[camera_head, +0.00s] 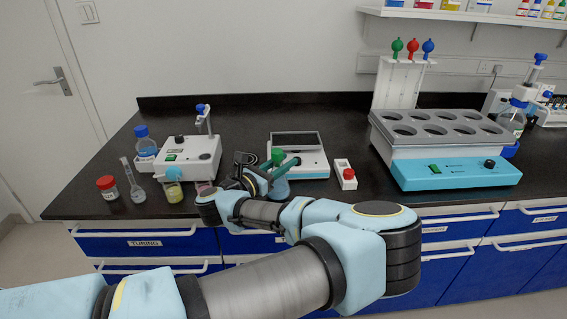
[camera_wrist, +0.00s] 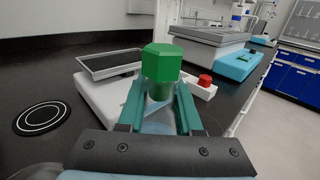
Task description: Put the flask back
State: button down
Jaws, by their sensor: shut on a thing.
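The flask, with a green stopper (camera_wrist: 162,64), is held between the two teal fingers of my gripper (camera_wrist: 160,105) in the wrist view. Its clear body (camera_wrist: 158,122) is mostly hidden behind the fingers and gripper mount. In the head view the green stopper (camera_head: 277,156) and bluish body (camera_head: 279,187) show at the end of my arm, at the front of the white balance (camera_head: 311,162). My gripper (camera_head: 284,168) is shut on the flask, which looks upright. I cannot tell whether its base touches the bench. The multi-hole heater (camera_head: 440,130) stands to the right, its visible holes empty.
A stirrer device (camera_head: 188,155), small beakers (camera_head: 172,190), a volumetric flask (camera_head: 134,184) and bottles stand at left. Bare black bench (camera_head: 340,125) lies behind the balance.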

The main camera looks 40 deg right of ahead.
jog(key=shift+f, duration=0.5)
jog(key=shift+f, duration=0.2)
jog(key=c, duration=0.6)
grip_release()
jog(key=shift+a+r, duration=0.1)
jog(key=shift+r, duration=0.15)
jog(key=a+b, duration=0.1)
jog(key=a, duration=0.2)
jog(key=a+b, duration=0.1)
jog(key=a, duration=0.2)
jog(key=s+a+b, duration=0.1)
jog(key=a, duration=0.3)
jog(key=shift+a+f, duration=0.1)
jog(key=shift+f, duration=0.2)
jog(key=shift+s+a+r, duration=0.15)
jog(key=shift+a+r, duration=0.05)
jog(key=shift+a, duration=0.55)
